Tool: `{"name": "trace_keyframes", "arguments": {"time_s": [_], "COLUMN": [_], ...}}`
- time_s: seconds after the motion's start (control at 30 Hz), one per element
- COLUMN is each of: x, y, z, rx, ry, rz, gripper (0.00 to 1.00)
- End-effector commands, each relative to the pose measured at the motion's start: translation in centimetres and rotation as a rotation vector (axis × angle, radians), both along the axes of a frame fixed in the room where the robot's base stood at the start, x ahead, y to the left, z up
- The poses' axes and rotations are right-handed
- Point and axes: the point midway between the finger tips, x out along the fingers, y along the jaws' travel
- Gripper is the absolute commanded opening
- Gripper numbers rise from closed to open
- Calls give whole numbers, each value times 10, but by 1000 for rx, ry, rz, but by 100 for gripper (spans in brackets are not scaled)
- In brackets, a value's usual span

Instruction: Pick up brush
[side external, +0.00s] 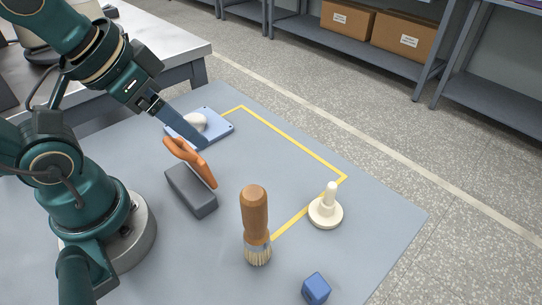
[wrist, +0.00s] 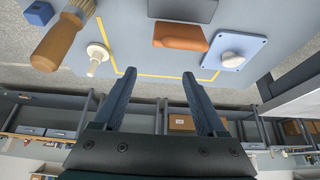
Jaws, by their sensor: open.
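The brush (side external: 254,212) has a wooden handle and pale bristles below a metal band. In the side view it stands upright, bristles down, on the grey table, near the yellow line's near end. In the wrist view the brush (wrist: 60,38) is at the upper left, its handle pointing down and left. My gripper (side external: 203,143) is at the upper left of the brush in the side view, well apart from it. In the wrist view my gripper (wrist: 159,74) has its two blue-grey fingers spread, with nothing between them.
An orange piece (side external: 187,157) and a grey block (side external: 188,192) lie near my gripper. Behind is a blue plate (side external: 222,119) with a white knob (side external: 195,121). A cream peg on a round base (side external: 326,213) and a blue cube (side external: 316,288) are right of the brush.

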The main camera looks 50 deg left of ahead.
Motion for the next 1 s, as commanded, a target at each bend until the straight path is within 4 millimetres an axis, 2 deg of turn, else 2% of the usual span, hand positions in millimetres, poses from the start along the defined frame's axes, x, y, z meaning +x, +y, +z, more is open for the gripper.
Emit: {"name": "trace_keyframes", "arguments": {"time_s": [0.23,0.33,0.6,0.7,0.87,1.0], "x": [0,1,1,-3,-9,-15], "y": [0,0,0,-14,-38,-64], "z": [1,7,54,39,27,22], "rx": [0,0,0,-102,-265,-428], "ry": [-1,-3,-6,131,343,586], "rz": [0,0,0,58,166,298], "gripper": [74,74,74,74,74,74]}}
